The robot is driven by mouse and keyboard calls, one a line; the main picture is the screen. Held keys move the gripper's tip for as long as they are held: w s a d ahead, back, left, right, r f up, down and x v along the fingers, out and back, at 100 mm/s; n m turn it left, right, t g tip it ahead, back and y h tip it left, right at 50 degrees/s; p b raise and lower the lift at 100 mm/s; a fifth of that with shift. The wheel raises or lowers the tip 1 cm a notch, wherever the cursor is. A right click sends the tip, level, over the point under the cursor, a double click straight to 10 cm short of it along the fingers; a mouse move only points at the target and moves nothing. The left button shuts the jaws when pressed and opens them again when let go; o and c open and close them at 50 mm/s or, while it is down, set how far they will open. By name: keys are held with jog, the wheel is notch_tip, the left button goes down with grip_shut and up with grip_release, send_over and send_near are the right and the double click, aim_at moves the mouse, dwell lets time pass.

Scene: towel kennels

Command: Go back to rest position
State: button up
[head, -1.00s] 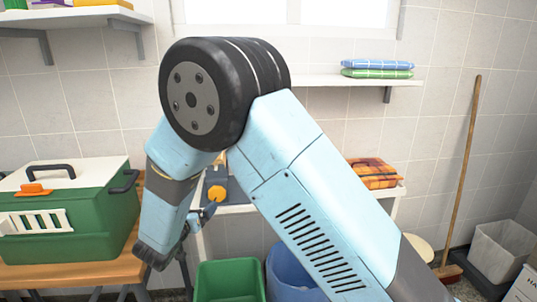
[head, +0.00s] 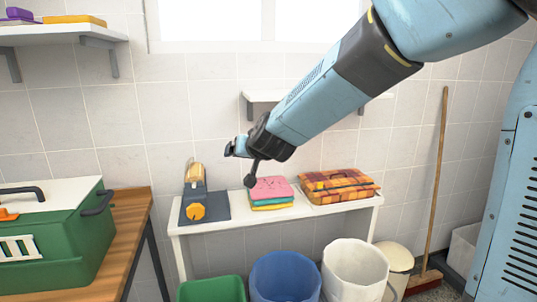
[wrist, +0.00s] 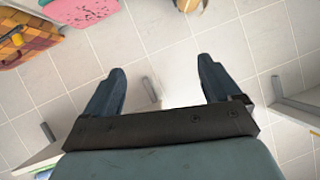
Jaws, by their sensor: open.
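My gripper (head: 238,148) is at the end of my raised arm, in front of the tiled wall and above the white shelf table. It is small and partly hidden behind my wrist in the head view. In the wrist view my gripper (wrist: 161,68) has its two dark blue fingers spread wide.
A folded towel stack (head: 271,192) with pink on top and an orange plaid cloth (head: 339,187) lie on the white table (head: 300,216). A green carrier (head: 60,240) stands left. Green (head: 212,289), blue (head: 285,277) and white bins (head: 355,271) stand in front.

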jog(key=s+d+r+g+h, duration=0.1)
jog(key=s+d+r, duration=0.1)
jog(key=s+d, duration=0.5)
jog(key=s+d+r+g, duration=0.1)
jog(key=s+d, duration=0.3)
jog(key=d, duration=0.5)
jog(key=s+d+f+m+g+h, duration=0.1)
jog(key=s+d+h, duration=0.1)
jog(key=s+d, duration=0.5)
jog(key=s+d+f+g+h, duration=0.1)
jog(key=s+d+g+h, duration=0.1)
jog(key=s+d, duration=0.5)
jog(key=s, duration=0.3)
jog(key=shift+f+m+g, duration=0.3)
jog(key=shift+m, duration=0.1)
